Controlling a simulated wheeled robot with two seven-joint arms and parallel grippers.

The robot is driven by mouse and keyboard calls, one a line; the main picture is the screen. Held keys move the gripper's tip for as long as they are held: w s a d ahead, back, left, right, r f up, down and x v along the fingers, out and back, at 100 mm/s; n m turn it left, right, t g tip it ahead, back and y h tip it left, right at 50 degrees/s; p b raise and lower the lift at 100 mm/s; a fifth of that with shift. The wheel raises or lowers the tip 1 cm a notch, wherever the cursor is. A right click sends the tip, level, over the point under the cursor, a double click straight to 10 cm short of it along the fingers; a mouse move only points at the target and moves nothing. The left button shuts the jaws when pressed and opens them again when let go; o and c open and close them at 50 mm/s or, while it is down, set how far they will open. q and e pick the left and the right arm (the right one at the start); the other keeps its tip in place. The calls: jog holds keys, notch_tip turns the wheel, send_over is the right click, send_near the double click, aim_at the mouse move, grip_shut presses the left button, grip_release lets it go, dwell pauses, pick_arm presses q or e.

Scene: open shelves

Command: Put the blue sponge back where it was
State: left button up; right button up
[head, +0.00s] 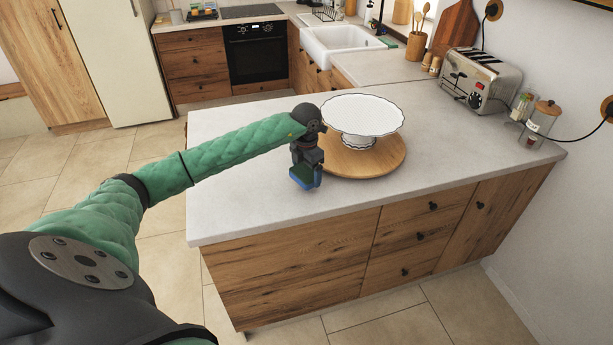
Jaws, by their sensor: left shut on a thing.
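The blue sponge (300,183) is in the jaws of my left gripper (306,173), at the left of the white cake stand. Only a small blue part of it shows under the gripper; the rest is hidden by the fingers. The gripper points down at the counter top (243,208). I cannot tell whether the sponge touches the counter or hangs just above it. My right gripper is not in view.
A white cake stand (362,115) stands on a round wooden board (376,163) close to the right of my left gripper. A toaster (481,80) and glass jars (540,122) stand at the right by the wall. The counter's left and front parts are clear.

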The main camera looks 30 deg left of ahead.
aim_at(306, 171)
pick_arm(q)
notch_tip(306, 171, down, 3)
jog(key=shift+r+p, duration=0.15)
jog(key=shift+p, duration=0.65)
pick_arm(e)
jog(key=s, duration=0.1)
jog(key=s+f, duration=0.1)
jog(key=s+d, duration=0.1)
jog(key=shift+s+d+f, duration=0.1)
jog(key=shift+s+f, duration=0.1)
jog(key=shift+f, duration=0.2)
pick_arm(q)
jog(key=shift+f, duration=0.25)
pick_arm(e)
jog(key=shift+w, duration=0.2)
pick_arm(q)
jog(key=o, duration=0.8)
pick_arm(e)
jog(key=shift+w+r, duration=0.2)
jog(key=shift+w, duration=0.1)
pick_arm(q)
jog(key=shift+r, duration=0.1)
